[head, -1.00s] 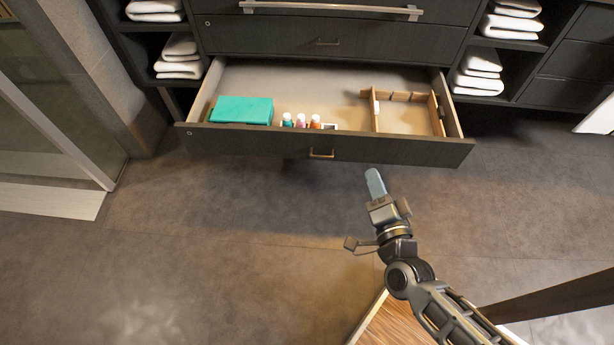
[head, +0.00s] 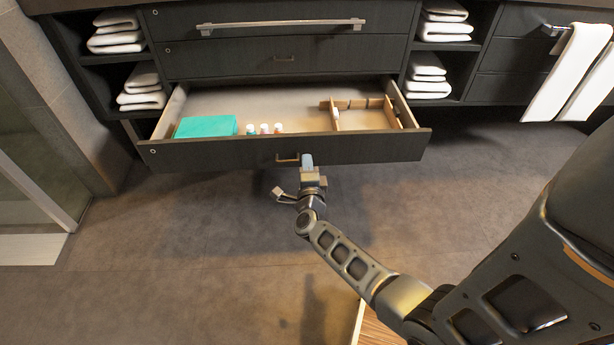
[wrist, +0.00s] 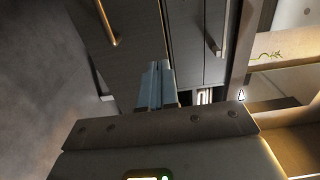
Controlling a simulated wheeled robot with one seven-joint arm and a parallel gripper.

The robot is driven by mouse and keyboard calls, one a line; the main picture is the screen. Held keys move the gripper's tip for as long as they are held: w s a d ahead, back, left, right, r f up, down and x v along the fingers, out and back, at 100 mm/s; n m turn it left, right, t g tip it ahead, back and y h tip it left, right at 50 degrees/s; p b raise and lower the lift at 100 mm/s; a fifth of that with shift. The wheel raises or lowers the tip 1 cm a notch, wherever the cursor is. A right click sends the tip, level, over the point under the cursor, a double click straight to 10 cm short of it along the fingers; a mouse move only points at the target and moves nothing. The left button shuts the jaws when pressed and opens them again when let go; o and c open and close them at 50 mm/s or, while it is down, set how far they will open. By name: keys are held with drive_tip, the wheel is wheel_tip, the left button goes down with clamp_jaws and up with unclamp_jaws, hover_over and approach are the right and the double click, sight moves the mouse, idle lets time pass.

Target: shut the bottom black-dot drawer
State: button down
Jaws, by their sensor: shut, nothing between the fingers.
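The bottom drawer (head: 220,156) stands well open below the dark vanity. A small round mark sits at the left end of its front, and a brass handle (head: 287,159) sits near the middle. My gripper (head: 307,160) is shut and empty. Its blue-grey fingertips are at the drawer front, just right of the handle; I cannot tell whether they touch it. In the wrist view my shut fingers (wrist: 155,86) point toward dark panels with handles.
The drawer holds a teal box (head: 206,126), several small bottles and a wooden divider (head: 337,117). The drawer above (head: 230,62) is shut. Folded towels (head: 428,75) fill side shelves, and white towels (head: 567,70) hang at right. The floor before the drawer is clear.

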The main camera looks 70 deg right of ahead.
sight(305, 139)
drive_tip(key=b+x, duration=0.2)
drive_tip(key=x, duration=0.5)
drive_tip(key=shift+w+d, duration=0.1)
drive_tip(key=shift+d, duration=0.25)
